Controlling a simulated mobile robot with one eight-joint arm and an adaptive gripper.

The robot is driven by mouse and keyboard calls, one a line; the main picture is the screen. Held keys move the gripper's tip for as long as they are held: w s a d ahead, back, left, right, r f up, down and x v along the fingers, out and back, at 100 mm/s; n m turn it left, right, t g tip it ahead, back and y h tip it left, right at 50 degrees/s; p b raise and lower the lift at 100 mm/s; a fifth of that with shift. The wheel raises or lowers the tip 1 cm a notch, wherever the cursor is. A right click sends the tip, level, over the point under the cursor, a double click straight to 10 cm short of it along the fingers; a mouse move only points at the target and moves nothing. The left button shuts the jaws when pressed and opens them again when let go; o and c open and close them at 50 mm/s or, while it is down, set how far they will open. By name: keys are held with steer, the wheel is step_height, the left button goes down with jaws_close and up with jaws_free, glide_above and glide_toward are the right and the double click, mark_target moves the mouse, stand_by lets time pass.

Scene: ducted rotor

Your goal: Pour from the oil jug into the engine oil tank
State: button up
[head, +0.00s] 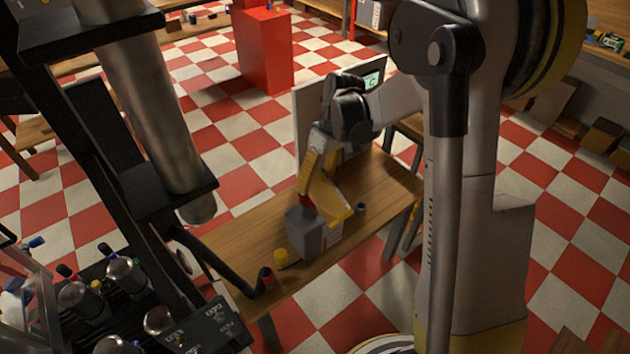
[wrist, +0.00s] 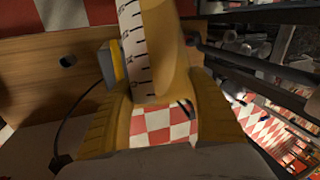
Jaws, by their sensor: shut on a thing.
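My gripper (head: 322,188) is over the wooden bench in the head view. In the wrist view my gripper (wrist: 160,122) is shut on a yellow body with a white graduated strip, which I take to be the oil jug (wrist: 162,50). Its top runs out of the picture, and its spout and contents do not show. In the head view a grey box (head: 304,236) stands on the bench just below my gripper, with a red spot at its top. Whether this box is the engine oil tank I cannot tell. Contact between the jug and the box is unclear.
The bench (head: 245,235) has free room left of the box. A yellow cap (head: 281,257) and a red-topped dark fitting (head: 267,278) sit near its front edge. A rack of bottles (head: 85,300) is at lower left.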

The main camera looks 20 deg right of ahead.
steer(key=t, duration=0.1)
steer(key=r+t+y, duration=0.1)
steer(key=t, duration=0.1)
steer(key=shift+s+d+b, duration=0.15)
steer(key=shift+s+b, duration=0.15)
steer(key=shift+s, duration=0.05)
steer(key=shift+w, duration=0.2)
steer(key=r+t+y, duration=0.1)
steer(key=r+t, duration=0.1)
steer(key=r, duration=0.1)
steer(key=r+n+t, duration=0.1)
steer(key=r+t, duration=0.1)
steer(key=r, duration=0.1)
steer(key=r+t+y+p, duration=0.1)
steer(key=r+t, duration=0.1)
steer(key=r, duration=0.1)
steer(key=shift+s+r+n+y, duration=0.2)
steer(key=shift+r+n+y, duration=0.1)
steer(key=shift+r, duration=0.05)
steer(key=shift+f, duration=0.1)
